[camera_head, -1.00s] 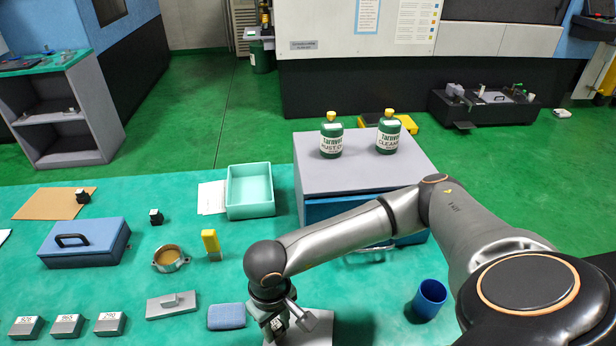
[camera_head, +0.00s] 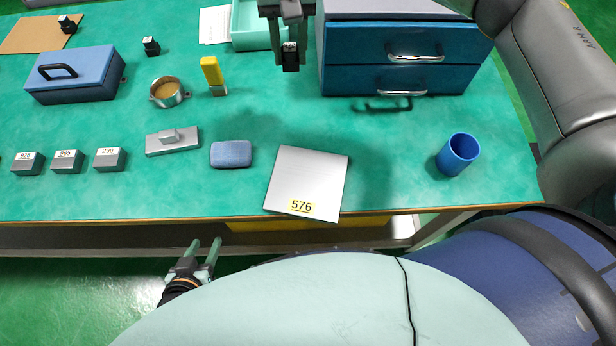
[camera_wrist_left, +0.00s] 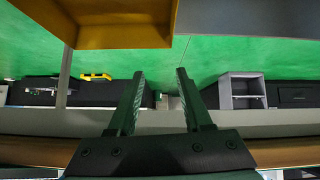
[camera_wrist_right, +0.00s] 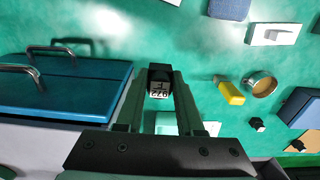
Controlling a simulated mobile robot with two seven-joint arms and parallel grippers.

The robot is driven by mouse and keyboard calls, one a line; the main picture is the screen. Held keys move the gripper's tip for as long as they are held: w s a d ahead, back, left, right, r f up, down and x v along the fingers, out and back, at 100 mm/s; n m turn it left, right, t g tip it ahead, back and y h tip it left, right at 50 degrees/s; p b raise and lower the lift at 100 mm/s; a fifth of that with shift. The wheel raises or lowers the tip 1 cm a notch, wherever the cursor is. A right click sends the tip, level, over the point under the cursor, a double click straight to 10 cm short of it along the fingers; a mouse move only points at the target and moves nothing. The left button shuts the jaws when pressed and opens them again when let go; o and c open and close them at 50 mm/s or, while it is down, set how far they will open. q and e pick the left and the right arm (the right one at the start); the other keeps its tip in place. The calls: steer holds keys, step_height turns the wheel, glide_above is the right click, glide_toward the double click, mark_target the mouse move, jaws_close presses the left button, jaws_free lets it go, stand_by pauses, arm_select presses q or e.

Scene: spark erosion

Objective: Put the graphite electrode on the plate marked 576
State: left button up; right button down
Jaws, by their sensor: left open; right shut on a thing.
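The plate marked 576 (camera_head: 308,180) is a light grey square with a yellow label, lying near the table's front edge; its top is bare. My right gripper (camera_head: 290,48) is shut on a small dark block, apparently the graphite electrode (camera_head: 291,62), above the table behind the plate.
A blue cloth-like pad (camera_head: 231,154) lies left of the plate, a blue cup (camera_head: 457,153) to its right. A blue drawer cabinet (camera_head: 400,60) stands at the back right. Other dark blocks (camera_head: 151,46) stand at the left, near a blue toolbox (camera_head: 75,75). Several labelled metal blocks (camera_head: 67,161) line the left front.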

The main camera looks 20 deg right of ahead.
steer(key=shift+s+a, duration=0.2)
steer(key=shift+s, duration=0.15)
steer(key=s+f, duration=0.2)
steer(key=s, duration=0.2)
steer(key=s+f+p, duration=0.1)
steer(key=s+f, duration=0.2)
steer(key=s, duration=0.1)
steer(key=s+a+f+p, duration=0.1)
steer(key=s+f, duration=0.2)
steer(key=shift+s, duration=0.4)
steer(key=shift+s+a+f+p, duration=0.1)
steer(key=shift+s+f+p, duration=0.2)
steer(key=shift+s+f, duration=0.1)
steer(key=f, duration=0.3)
steer(key=shift+s+f+p, duration=0.1)
steer(key=shift+s+p, duration=0.2)
steer(key=shift+p, duration=0.05)
steer(key=shift+f, duration=0.25)
arm_select(q)
steer(key=shift+s+a+r, duration=0.1)
steer(key=shift+a+r, duration=0.25)
steer(key=shift+r, duration=0.2)
steer(key=shift+s+a+r, duration=0.1)
steer(key=shift+a+r, duration=0.25)
steer(key=shift+r, duration=0.2)
